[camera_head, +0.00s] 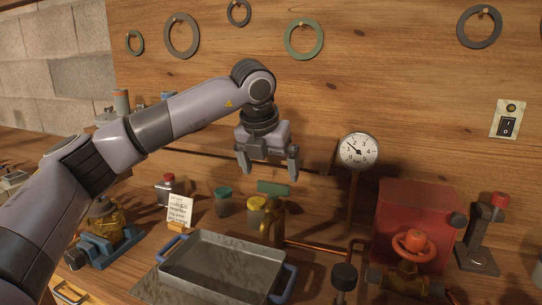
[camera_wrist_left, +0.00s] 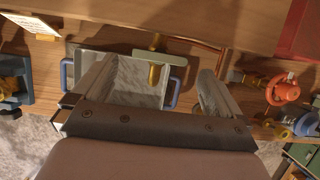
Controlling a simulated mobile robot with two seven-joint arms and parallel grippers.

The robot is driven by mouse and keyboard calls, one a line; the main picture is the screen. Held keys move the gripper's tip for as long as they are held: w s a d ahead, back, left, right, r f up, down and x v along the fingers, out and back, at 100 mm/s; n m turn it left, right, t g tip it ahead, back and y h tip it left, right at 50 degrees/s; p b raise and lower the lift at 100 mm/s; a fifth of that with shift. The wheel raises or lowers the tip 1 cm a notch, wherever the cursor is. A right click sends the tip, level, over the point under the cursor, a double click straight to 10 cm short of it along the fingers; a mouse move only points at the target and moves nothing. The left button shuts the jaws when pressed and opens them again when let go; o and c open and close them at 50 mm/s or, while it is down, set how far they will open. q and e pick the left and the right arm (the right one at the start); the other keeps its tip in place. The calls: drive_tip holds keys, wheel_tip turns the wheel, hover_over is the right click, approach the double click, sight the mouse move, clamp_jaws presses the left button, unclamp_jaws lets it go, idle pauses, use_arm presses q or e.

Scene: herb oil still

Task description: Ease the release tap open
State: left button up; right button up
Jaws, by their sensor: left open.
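A brass tap (camera_head: 272,222) with a green bar handle (camera_head: 274,188) stands behind a grey metal tray, and the handle lies crosswise. My left gripper (camera_head: 268,168) is open and empty, pointing down, with its fingertips a little above the handle in the head view. In the left wrist view the green handle (camera_wrist_left: 163,56) and the brass tap body (camera_wrist_left: 154,75) show between the two fingers (camera_wrist_left: 155,72), apart from them. A copper pipe (camera_head: 318,247) runs right from the tap. My right gripper is not in view.
The tray (camera_head: 222,239) with blue handles sits in front of the tap. Lidded jars (camera_head: 224,200) and a handwritten card (camera_head: 180,213) stand left. Right are a dial gauge (camera_head: 359,151), an orange handwheel (camera_head: 412,243) and a red box (camera_head: 415,204). A wooden wall stands behind.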

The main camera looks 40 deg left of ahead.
sight(273, 183)
use_arm(q)
drive_tip(key=shift+x, duration=2.1)
drive_tip(key=c, duration=0.9)
drive_tip(key=shift+d+n, duration=0.1)
drive_tip(key=shift+n, duration=0.6)
drive_tip(key=shift+c, duration=0.2)
drive_tip(key=shift+n+y, duration=0.4)
drive_tip(key=shift+n, duration=0.1)
drive_tip(key=shift+n+g+y, duration=0.3)
drive_tip(key=shift+n+y, duration=0.1)
drive_tip(key=shift+n, duration=0.6)
